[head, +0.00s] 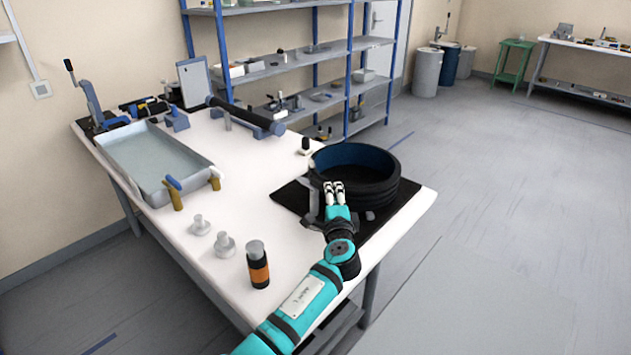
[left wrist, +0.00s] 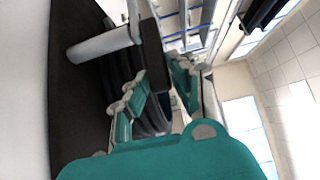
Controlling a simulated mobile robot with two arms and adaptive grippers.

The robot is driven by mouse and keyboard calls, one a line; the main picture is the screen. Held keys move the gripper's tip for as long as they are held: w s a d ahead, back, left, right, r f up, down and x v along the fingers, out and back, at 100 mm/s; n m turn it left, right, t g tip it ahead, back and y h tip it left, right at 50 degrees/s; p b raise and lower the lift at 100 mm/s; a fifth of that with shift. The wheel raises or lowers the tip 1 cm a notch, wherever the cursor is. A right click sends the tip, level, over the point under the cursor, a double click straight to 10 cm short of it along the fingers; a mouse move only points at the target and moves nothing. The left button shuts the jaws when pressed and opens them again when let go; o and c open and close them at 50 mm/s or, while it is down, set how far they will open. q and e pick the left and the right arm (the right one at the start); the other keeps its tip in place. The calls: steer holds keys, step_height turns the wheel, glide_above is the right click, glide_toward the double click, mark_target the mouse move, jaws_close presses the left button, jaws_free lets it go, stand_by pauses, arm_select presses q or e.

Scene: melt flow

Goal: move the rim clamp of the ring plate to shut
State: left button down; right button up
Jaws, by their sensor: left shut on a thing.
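The ring plate (head: 378,188) is a dark round ring with a blue inner wall, on a black mat at the table's right end. My left gripper (head: 334,187) is at the ring's near side. A grey piece of the rim clamp (head: 312,190) shows just left of the fingers; the fingers hide part of it. In the left wrist view a light grey bar and a dark block of the clamp (left wrist: 155,66) show, with the block between the fingers of my left gripper (left wrist: 158,82). The fingers are closed on it. My right gripper is not in view.
A grey tray (head: 190,191) is at the table's left. A black bottle with an orange band (head: 258,268) and two pale knobbed pieces (head: 224,244) stand at the near edge. A long black roller (head: 245,116) lies at the back. The white tabletop's middle (head: 255,180) is clear.

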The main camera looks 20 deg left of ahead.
mark_target(317, 187)
arm_select(q)
steer(key=shift+s+a+f, duration=0.15)
steer(key=shift+s+a, duration=0.3)
steer(key=shift+s, duration=0.3)
steer(key=shift+s+a+p, duration=0.7)
steer(key=shift+s+a, duration=0.1)
steer(key=shift+a, duration=0.1)
steer(key=shift+s+a+p, duration=0.3)
steer(key=shift+s+a, duration=0.25)
steer(key=shift+a, duration=0.35)
